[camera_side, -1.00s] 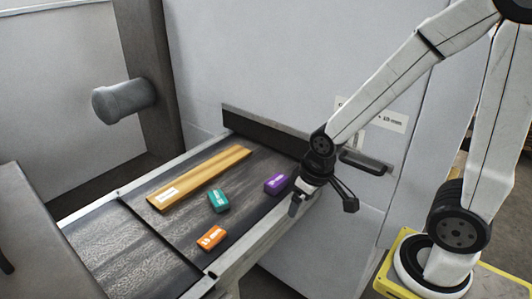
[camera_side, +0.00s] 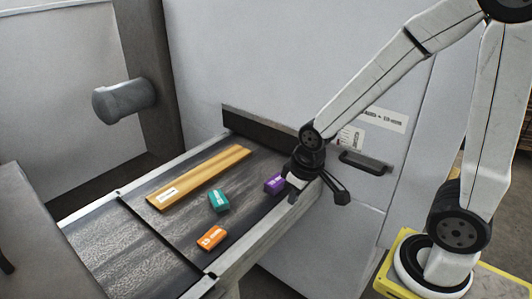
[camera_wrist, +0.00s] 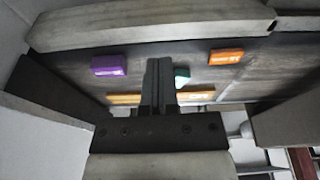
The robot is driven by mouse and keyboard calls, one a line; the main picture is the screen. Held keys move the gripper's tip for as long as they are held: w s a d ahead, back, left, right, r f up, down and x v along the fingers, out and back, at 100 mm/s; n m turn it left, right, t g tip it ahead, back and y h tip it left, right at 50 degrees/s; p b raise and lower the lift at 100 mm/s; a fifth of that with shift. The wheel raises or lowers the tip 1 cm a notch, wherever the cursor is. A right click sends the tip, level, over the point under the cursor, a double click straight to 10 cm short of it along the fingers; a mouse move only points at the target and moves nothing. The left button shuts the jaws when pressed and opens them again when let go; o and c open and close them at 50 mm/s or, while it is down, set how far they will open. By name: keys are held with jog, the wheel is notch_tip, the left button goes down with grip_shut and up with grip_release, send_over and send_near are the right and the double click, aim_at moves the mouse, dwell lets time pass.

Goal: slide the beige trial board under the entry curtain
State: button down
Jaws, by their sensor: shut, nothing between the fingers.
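The beige board (camera_side: 200,178) is a long flat plank with a white label near its front-left end. It lies on the dark conveyor belt, its far end pointing toward the dark entry curtain (camera_side: 262,130) and short of it. In the wrist view the board (camera_wrist: 125,99) is partly hidden behind my fingers. My gripper (camera_side: 292,196) is shut and empty, over the belt's right edge beside the purple block. It is apart from the board, with the blocks lying nearer to it. The closed fingers also show in the wrist view (camera_wrist: 158,62).
Small purple (camera_side: 274,184), teal (camera_side: 219,201) and orange (camera_side: 211,238) blocks lie on the belt between the board and the right rail (camera_side: 255,240). A grey cylinder (camera_side: 124,98) juts out at the back left. A handle (camera_side: 364,163) is on the machine's front panel.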

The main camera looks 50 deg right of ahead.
jog(key=w+a+r+n, duration=0.2)
jog(key=w+a+n, duration=0.15)
jog(key=w, duration=0.85)
jog(key=n+g+y, duration=0.3)
jog(key=n+y, duration=0.1)
jog(key=n, duration=1)
send_over(154, 216)
jog(key=shift+d+f, duration=0.1)
jog(key=shift+f, duration=1.6)
jog(key=shift+f, duration=0.1)
jog(key=x, duration=0.9)
jog(key=shift+w+f, duration=0.15)
jog(key=shift+f, duration=0.2)
jog(key=shift+d, duration=1.95)
jog(key=shift+d, duration=0.1)
